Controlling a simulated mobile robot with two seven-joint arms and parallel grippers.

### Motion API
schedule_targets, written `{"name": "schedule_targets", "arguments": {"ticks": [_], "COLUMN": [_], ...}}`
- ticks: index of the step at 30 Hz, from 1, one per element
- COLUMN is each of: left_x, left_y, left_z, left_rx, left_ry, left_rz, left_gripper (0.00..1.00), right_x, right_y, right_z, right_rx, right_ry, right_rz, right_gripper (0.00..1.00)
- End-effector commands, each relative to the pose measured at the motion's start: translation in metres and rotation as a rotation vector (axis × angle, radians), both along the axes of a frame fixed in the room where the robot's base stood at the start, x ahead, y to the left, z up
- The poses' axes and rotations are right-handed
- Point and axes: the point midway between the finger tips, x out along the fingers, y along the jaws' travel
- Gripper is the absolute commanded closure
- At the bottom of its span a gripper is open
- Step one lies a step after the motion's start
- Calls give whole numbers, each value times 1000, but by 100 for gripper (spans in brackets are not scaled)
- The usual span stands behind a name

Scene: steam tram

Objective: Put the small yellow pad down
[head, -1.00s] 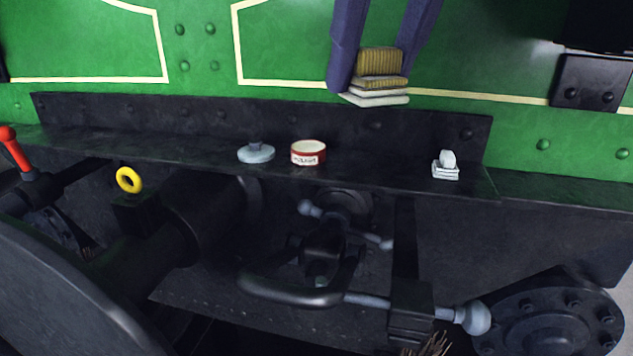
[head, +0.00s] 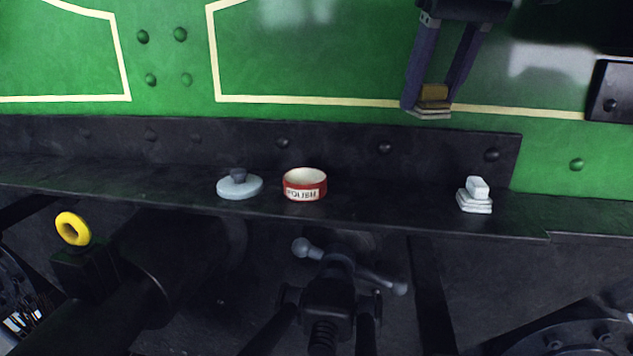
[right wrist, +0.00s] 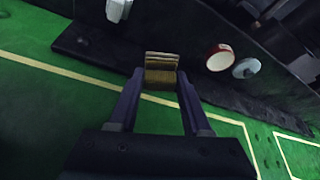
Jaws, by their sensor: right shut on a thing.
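The small yellow pad (head: 433,93) is a stubby block with a yellowish-brown top and pale layers below. My right gripper (head: 432,104) is shut on it and holds it up in front of the green panel, above the dark ledge (head: 390,205). In the right wrist view the pad (right wrist: 160,77) sits between the two fingertips of the right gripper (right wrist: 161,88). The pad is clear of the ledge in the head view. My left gripper is not in view.
On the ledge stand a grey-blue lid (head: 240,187) with a knob, a red polish tin (head: 305,186) without a lid, and a white pad (head: 475,197) with a block on top. The ledge between tin and white pad is free. Rods and pipes lie below.

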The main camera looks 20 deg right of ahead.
Motion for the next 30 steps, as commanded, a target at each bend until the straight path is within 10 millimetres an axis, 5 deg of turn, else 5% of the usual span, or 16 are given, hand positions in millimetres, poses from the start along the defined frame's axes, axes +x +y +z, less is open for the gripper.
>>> {"name": "schedule_targets", "arguments": {"ticks": [3, 9, 21, 30], "left_x": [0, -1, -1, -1], "left_y": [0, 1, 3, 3], "left_z": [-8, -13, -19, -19], "left_rx": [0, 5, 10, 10], "left_ry": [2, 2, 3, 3], "left_rz": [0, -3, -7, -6], "left_gripper": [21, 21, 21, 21], "right_x": [-1, 0, -1, 0], "right_y": [0, 1, 1, 0], "right_z": [-39, -74, -117, -120], "right_rx": [0, 1, 1, -1], "right_ry": [5, 1, 2, -2], "right_rz": [1, 1, 0, 1], "right_gripper": [100, 100, 100, 100]}}
